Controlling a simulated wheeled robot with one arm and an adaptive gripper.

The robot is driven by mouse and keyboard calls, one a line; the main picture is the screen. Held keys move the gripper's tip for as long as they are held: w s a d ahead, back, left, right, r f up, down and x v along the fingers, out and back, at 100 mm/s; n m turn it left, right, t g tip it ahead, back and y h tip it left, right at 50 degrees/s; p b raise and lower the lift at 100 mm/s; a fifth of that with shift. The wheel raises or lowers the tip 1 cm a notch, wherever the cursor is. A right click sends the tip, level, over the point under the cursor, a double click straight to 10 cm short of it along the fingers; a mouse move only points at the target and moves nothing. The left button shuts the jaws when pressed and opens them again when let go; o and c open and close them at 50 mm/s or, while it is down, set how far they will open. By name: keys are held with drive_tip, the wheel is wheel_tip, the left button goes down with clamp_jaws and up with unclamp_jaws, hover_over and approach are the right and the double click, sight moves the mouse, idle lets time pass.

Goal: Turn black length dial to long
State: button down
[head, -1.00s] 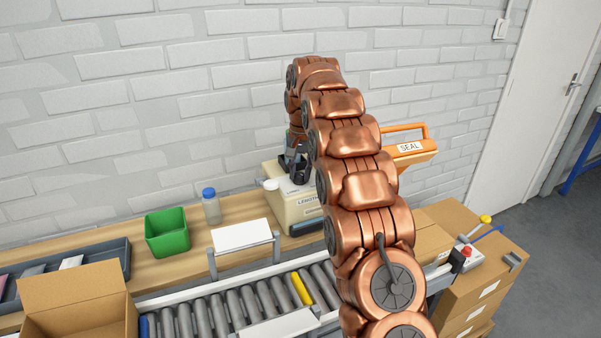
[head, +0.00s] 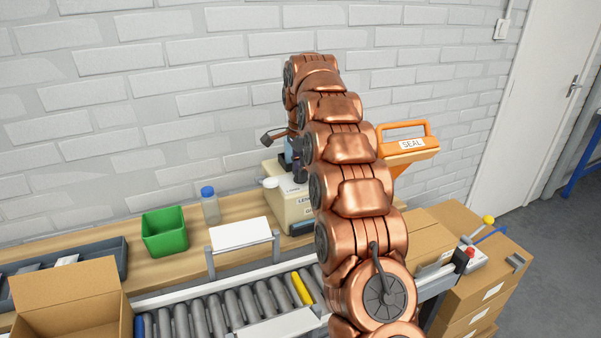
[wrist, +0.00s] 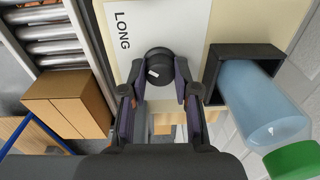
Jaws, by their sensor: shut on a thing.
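The black length dial (wrist: 157,64) is a round knob on a white plate (wrist: 186,28) with the word LONG printed near it. A small white mark on the dial points to the lower left in the wrist view, away from the word. My gripper (wrist: 160,85) has its fingers on either side of the dial and is shut on it. The plate belongs to a cream machine (head: 296,212) on the bench in the head view. There my arm hides much of the machine, and the dial does not show.
A blue bottle with a green cap (wrist: 290,160) sits in a black holder (wrist: 222,68) close beside the dial. An orange sealer handle (head: 404,145) stands right of my arm. A green bin (head: 165,231), a blue-capped bottle (head: 210,208) and a roller conveyor (head: 215,313) are left and in front.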

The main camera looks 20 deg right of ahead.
drive_tip(key=shift+m+b, duration=0.3)
drive_tip(key=shift+m, duration=0.7)
drive_tip(key=c, duration=0.8)
unclamp_jaws()
drive_tip(key=shift+c, duration=0.2)
